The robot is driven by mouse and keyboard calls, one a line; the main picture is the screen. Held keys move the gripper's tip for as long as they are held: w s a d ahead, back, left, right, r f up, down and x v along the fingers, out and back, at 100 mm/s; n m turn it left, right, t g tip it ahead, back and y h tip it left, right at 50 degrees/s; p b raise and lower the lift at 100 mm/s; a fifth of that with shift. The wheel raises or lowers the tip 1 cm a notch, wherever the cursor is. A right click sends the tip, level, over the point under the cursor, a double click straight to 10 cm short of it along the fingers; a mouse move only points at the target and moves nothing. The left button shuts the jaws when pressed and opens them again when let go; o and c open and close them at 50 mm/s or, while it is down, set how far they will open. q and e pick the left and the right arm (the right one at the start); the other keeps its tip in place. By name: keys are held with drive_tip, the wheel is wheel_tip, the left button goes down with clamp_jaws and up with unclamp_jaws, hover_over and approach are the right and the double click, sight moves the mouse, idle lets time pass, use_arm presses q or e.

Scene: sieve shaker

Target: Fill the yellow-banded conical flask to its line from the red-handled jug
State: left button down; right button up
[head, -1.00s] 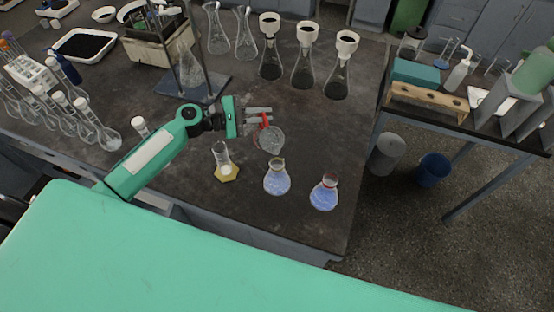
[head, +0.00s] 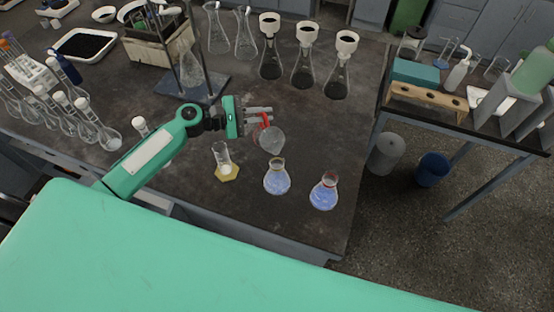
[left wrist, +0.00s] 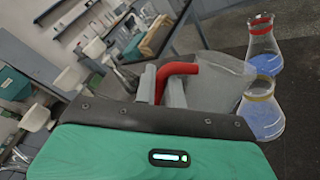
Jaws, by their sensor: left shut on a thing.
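My left gripper (head: 258,117) is shut on the red handle (head: 264,122) of the clear jug (head: 271,141). In the left wrist view the red handle (left wrist: 178,69) sits between the fingers, and the jug body (left wrist: 218,82) is tilted toward the flasks. The yellow-banded conical flask (head: 277,179) stands on the bench just in front of the jug, with blue liquid in its lower part. It also shows in the left wrist view (left wrist: 260,110), beside the jug's rim. No stream is clearly visible. My right gripper is not in view.
A red-banded flask (head: 324,192) with blue liquid stands right of the yellow-banded one. A cylinder on a yellow base (head: 226,170) stands to the left. Several funnel-topped flasks (head: 303,68) and a stand (head: 193,86) are behind.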

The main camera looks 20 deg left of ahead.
sight(258, 114)
use_arm(q)
drive_tip(key=shift+s+d+r+m+p, duration=0.3)
drive_tip(key=shift+s+r+m, duration=0.1)
drive_tip(key=shift+r+m, duration=0.15)
idle(2.9)
drive_tip(key=w+a+f+n+b, duration=0.1)
drive_tip(key=f, duration=0.1)
drive_tip(key=w+a+f+n+b, duration=0.1)
drive_tip(key=n, duration=0.1)
drive_tip(key=shift+w+a+f+n+h+b, duration=0.1)
drive_tip(key=shift+w+f+n+h+b, duration=0.15)
drive_tip(key=shift+w+f+h+b, duration=0.15)
drive_tip(key=shift+w, duration=0.1)
drive_tip(key=shift+a, duration=0.1)
drive_tip(key=w+a+f+n+h+b, duration=0.1)
drive_tip(key=w+a+f+n+b, duration=0.2)
drive_tip(key=f, duration=0.4)
drive_tip(key=shift+w+f+n+b, duration=0.2)
drive_tip(key=shift+w+n+b, duration=0.3)
drive_tip(key=shift+n+b, duration=0.6)
